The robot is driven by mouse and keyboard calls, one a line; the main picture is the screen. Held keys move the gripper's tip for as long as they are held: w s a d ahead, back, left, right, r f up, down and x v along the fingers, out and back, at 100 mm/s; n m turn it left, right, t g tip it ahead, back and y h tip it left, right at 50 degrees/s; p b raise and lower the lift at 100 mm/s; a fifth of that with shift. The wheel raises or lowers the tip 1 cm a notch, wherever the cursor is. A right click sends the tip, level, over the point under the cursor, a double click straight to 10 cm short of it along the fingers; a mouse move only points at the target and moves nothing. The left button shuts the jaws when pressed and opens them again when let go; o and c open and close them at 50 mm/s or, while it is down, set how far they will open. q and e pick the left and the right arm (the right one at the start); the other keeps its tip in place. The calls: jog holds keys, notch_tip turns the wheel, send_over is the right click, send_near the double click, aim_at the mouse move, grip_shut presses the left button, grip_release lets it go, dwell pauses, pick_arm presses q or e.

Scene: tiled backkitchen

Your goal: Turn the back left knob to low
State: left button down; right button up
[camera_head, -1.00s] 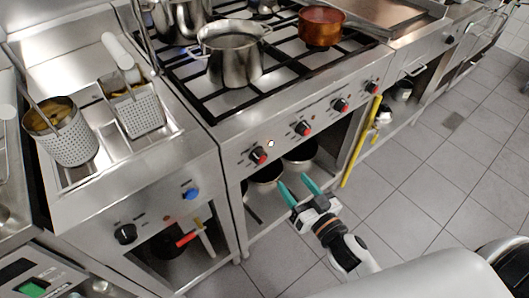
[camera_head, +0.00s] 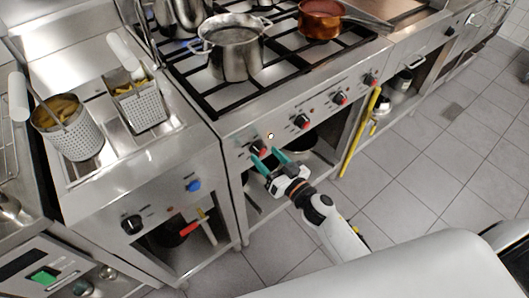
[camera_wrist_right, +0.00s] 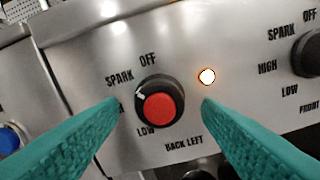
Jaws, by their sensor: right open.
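The back left knob (camera_wrist_right: 160,103) is black with a red face and sits on the steel stove front, labelled "BACK LEFT". Its white mark points to the upper left, near SPARK; the label between SPARK and LOW is mostly hidden by a finger. In the head view the knob (camera_head: 259,147) is the leftmost on the stove. My right gripper (camera_head: 269,154) is open with teal fingers just in front of it. In the right wrist view the fingertips (camera_wrist_right: 160,105) stand on either side of the knob, with visible gaps. My left gripper is not in view.
A lit round lamp (camera_wrist_right: 207,76) is right of the knob. Another knob (camera_wrist_right: 309,53) is farther right. A steel pot (camera_head: 232,48) and a copper pan (camera_head: 321,18) stand on the stove. A bluish glow (camera_head: 190,42) shows at the back left. A fryer with baskets (camera_head: 139,106) is on the left.

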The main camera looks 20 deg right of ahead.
jog(key=shift+x, duration=0.9)
jog(key=c, duration=1)
